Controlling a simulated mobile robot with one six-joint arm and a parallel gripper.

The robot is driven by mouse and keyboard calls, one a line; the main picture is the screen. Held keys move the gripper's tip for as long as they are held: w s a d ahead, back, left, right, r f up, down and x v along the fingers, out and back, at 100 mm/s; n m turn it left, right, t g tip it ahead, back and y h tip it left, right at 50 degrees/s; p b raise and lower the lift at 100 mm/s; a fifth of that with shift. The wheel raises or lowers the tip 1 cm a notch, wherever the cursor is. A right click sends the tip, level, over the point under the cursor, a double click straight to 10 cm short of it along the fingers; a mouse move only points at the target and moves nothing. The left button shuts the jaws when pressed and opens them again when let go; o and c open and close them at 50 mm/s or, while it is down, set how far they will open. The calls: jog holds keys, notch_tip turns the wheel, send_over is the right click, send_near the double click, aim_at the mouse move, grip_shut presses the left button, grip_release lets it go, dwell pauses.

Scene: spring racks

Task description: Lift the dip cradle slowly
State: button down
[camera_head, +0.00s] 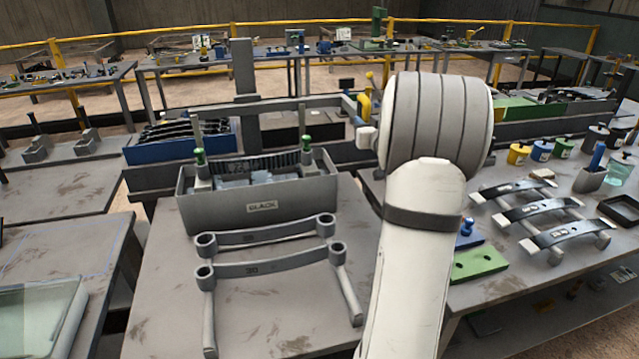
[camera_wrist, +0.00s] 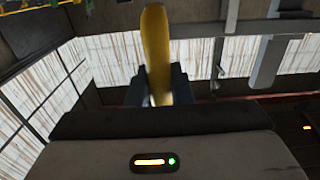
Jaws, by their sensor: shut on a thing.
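The dip cradle (camera_head: 270,104) shows in the head view as a grey crossbar above the grey tank (camera_head: 240,210) marked "BLACK". Upright posts stand below the bar, beside green knobs (camera_head: 199,157) on the tank. A yellow handle (camera_head: 364,104) is at the bar's right end. In the wrist view the yellow handle (camera_wrist: 156,45) stands between the fingers of my gripper (camera_wrist: 159,88), which is shut on it. My arm hides most of the gripper in the head view. A dark ribbed row (camera_head: 255,163) shows inside the tank; how deep the cradle sits is unclear.
Two curved racks (camera_head: 265,263) marked "30" stand in front of the tank. A blue bin (camera_head: 180,140) of dark strips is behind left. More racks (camera_head: 527,207), a green plate (camera_head: 479,263) and several pots (camera_head: 518,153) are on the right bench.

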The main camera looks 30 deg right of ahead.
aim_at(368, 113)
jog(key=shift+r+p, duration=0.95)
jog(key=shift+r, duration=0.95)
jog(key=c, duration=1.5)
grip_release()
jog(key=shift+c, duration=0.2)
jog(key=o, duration=0.6)
jog(key=shift+f, duration=0.25)
jog(key=shift+s+f, duration=0.1)
jog(key=shift+s, duration=0.05)
jog(key=shift+s+a, duration=0.15)
jog(key=shift+s, duration=0.45)
jog(key=b+v, duration=0.1)
jog(key=v, duration=0.4)
jog(key=shift+s, duration=0.3)
